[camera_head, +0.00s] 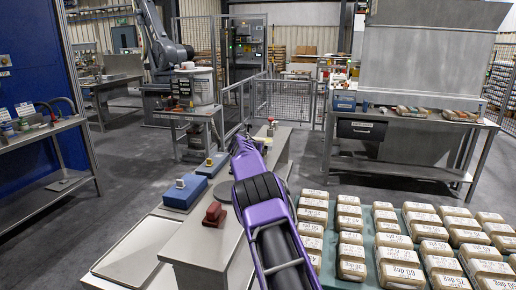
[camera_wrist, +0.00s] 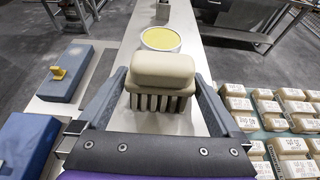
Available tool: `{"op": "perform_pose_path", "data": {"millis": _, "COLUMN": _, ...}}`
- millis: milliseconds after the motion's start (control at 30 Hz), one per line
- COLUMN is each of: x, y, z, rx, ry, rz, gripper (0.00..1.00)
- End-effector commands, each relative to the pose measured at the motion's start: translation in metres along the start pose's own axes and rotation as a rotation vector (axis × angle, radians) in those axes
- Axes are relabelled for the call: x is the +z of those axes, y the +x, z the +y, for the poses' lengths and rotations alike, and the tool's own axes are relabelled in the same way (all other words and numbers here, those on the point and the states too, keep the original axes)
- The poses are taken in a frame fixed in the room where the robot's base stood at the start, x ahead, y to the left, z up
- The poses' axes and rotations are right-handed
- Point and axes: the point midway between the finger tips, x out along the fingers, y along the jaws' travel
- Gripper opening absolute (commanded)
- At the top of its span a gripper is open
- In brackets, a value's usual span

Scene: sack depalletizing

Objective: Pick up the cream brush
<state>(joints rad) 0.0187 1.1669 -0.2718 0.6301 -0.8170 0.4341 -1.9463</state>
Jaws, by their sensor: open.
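The cream brush (camera_wrist: 163,70), a rounded block with dark-gapped bristles beneath, sits upright on the light bench top in the wrist view. My gripper (camera_wrist: 162,78) is open, with one grey finger on each side of the brush. The brush lies between the fingers; I cannot tell whether either finger touches it. In the head view my purple arm reaches along the bench and hides most of the gripper and the brush.
A round yellow-topped tin (camera_wrist: 160,39) stands just behind the brush. A red block (camera_head: 214,214) sits nearer on the bench (camera_head: 190,252). Blue boxes (camera_head: 185,191) lie to the left. Rows of labelled sacks (camera_head: 400,268) fill the right.

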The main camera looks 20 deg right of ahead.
Motion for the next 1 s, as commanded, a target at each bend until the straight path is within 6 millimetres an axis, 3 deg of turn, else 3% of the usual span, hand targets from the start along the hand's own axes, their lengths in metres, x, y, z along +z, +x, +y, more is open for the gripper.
{"op": "perform_pose_path", "data": {"millis": 67, "x": 0.0, "y": 0.0, "z": 0.0, "rx": 0.0, "ry": 0.0, "rz": 0.0, "gripper": 1.0}}
{"op": "perform_pose_path", "data": {"millis": 467, "x": 0.001, "y": 0.0, "z": 0.0, "rx": 0.0, "ry": 0.0, "rz": -0.001, "gripper": 0.32}}
{"op": "perform_pose_path", "data": {"millis": 767, "x": 0.009, "y": -0.004, "z": 0.0, "rx": 0.0, "ry": 0.001, "rz": -0.002, "gripper": 0.32}}
{"op": "perform_pose_path", "data": {"millis": 1000, "x": 0.054, "y": -0.022, "z": 0.0, "rx": 0.001, "ry": 0.005, "rz": -0.004, "gripper": 0.32}}
